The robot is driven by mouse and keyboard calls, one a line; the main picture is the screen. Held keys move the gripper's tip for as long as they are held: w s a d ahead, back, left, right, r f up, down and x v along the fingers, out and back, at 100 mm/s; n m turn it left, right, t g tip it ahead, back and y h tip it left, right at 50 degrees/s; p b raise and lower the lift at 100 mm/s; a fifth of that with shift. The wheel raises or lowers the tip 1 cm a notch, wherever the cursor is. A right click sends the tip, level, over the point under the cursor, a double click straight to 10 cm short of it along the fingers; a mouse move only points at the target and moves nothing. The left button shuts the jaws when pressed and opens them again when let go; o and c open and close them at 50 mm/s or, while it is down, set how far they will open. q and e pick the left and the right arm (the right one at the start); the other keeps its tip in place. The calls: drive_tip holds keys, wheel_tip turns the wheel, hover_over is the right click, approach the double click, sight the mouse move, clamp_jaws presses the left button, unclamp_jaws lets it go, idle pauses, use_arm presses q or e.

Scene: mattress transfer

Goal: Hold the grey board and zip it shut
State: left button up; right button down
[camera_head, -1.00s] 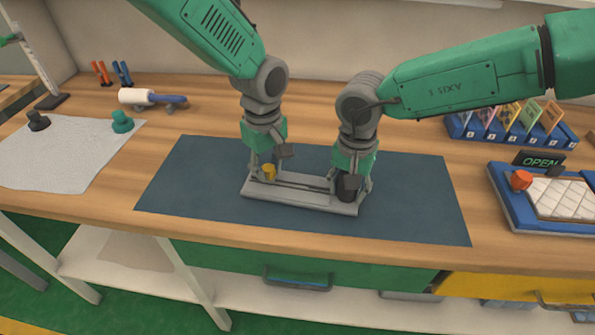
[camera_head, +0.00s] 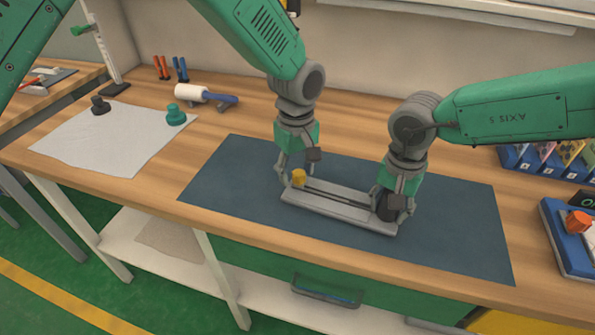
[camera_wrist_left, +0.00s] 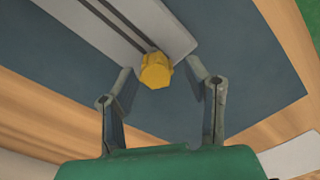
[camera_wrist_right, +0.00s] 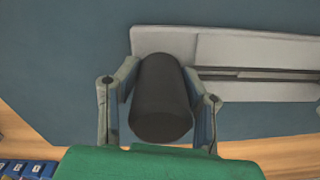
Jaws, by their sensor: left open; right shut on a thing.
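The grey board (camera_head: 335,208) lies flat on the dark blue mat, with a dark slot along its length. A yellow knob (camera_head: 299,178) stands at the slot's left end. My left gripper (camera_head: 297,172) is open with its fingers either side of the yellow knob, which shows between the fingertips in the left wrist view (camera_wrist_left: 157,70). A black cylinder (camera_wrist_right: 160,98) stands at the board's right end. My right gripper (camera_head: 388,203) is shut on this black cylinder, one finger on each side.
The dark blue mat (camera_head: 235,180) has free room around the board. A white cloth (camera_head: 120,140) with a black and a green knob lies at the left. A white roller (camera_head: 192,94) and pliers lie behind. Blue trays (camera_head: 570,245) stand at the right.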

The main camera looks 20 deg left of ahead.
sight(297, 171)
drive_tip(key=shift+r, duration=0.1)
use_arm(q)
wheel_tip(297, 171, up, 11)
drive_tip(key=shift+r, duration=0.2)
drive_tip(key=shift+w, duration=0.1)
use_arm(e)
drive_tip(key=c, duration=0.9)
unclamp_jaws()
use_arm(q)
drive_tip(key=shift+d, duration=0.1)
